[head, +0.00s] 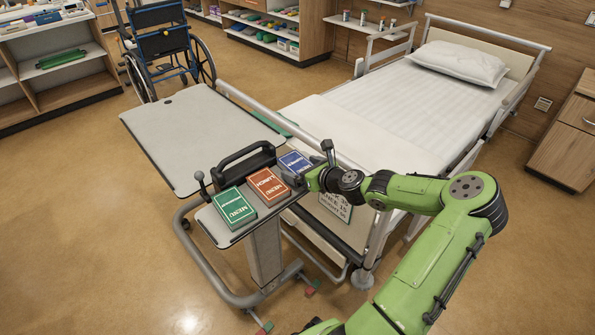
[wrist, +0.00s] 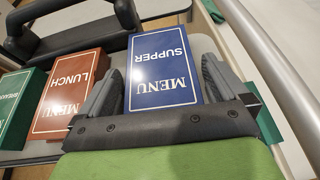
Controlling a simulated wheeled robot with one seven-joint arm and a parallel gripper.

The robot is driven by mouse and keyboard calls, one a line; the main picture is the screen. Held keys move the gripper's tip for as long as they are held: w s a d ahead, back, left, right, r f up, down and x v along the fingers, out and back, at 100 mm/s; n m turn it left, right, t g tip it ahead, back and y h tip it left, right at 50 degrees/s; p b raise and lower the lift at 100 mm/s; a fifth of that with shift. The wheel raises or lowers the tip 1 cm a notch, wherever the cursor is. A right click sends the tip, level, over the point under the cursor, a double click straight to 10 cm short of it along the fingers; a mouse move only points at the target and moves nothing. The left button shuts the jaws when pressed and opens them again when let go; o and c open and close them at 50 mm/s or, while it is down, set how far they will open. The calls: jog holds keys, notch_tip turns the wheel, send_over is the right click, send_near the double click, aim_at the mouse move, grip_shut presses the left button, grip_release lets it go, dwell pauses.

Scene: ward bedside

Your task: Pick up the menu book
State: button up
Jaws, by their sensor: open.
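A blue menu book marked SUPPER (wrist: 165,65) lies flat on the small side shelf of the overbed table; it also shows in the head view (head: 294,162). A red menu book marked LUNCH (wrist: 68,95) and a green menu book (wrist: 18,105) lie in a row to its left, also seen in the head view as red (head: 268,186) and green (head: 235,207). My gripper (wrist: 163,66) is open, with one finger on each side of the blue book's near part. I cannot tell whether the fingers touch it.
A black handle (head: 245,158) stands up behind the books. The grey overbed tabletop (head: 195,130) is bare. The bed (head: 400,105) with its rail is close on the right. A wheelchair (head: 165,45) stands behind, near shelves. The floor at front left is clear.

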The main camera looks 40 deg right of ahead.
jog(key=shift+r, duration=0.1)
jog(key=c, duration=1)
